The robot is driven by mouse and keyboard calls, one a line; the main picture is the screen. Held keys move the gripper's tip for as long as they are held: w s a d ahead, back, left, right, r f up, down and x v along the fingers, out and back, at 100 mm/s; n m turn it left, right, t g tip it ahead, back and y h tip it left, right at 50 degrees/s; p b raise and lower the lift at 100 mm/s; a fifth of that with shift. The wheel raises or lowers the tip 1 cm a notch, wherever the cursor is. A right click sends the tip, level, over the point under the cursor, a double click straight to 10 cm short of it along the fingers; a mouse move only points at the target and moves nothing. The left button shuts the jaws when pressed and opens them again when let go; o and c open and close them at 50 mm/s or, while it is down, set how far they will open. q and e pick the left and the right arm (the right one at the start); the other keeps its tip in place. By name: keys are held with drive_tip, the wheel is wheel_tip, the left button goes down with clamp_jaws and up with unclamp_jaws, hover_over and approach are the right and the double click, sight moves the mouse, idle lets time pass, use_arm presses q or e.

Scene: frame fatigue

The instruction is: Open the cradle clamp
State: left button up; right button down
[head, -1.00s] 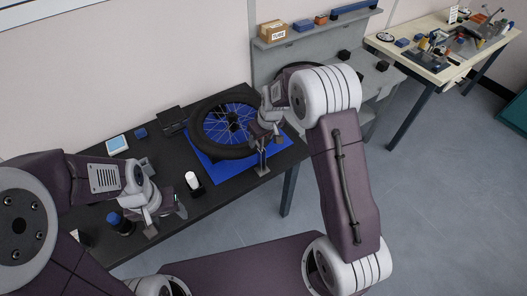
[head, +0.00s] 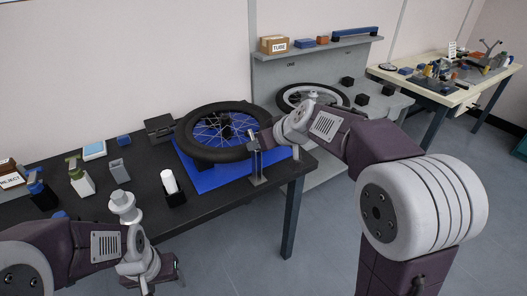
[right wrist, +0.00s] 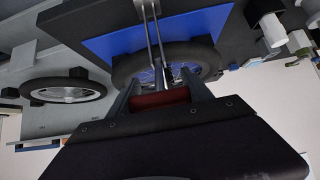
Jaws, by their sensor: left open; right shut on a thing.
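A spoked wheel with a black tyre (head: 218,155) lies over a blue mat (head: 205,182) at the right end of the dark bench. A thin metal stand (head: 257,170) rises at the bench's front edge beside the tyre; I cannot tell if it is the cradle clamp. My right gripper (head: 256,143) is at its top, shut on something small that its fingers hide. In the right wrist view the fingers (right wrist: 165,90) straddle the area in front of the tyre, with the stand's rods behind. My left gripper (head: 165,278) is open and empty, low before the bench's front edge.
A second wheel (head: 318,92) rests on the grey bench behind. A box (head: 274,45) sits on the shelf.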

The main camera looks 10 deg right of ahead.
drive_tip(key=shift+s+f, duration=0.25)
drive_tip(key=shift+f, duration=0.05)
drive_tip(key=shift+c, duration=2.2)
unclamp_jaws()
drive_tip(key=shift+d+r, duration=0.1)
drive_tip(key=shift+r, duration=0.15)
drive_tip(key=v, duration=0.9)
drive_tip(key=shift+p, duration=0.3)
drive_tip(key=shift+f, duration=0.25)
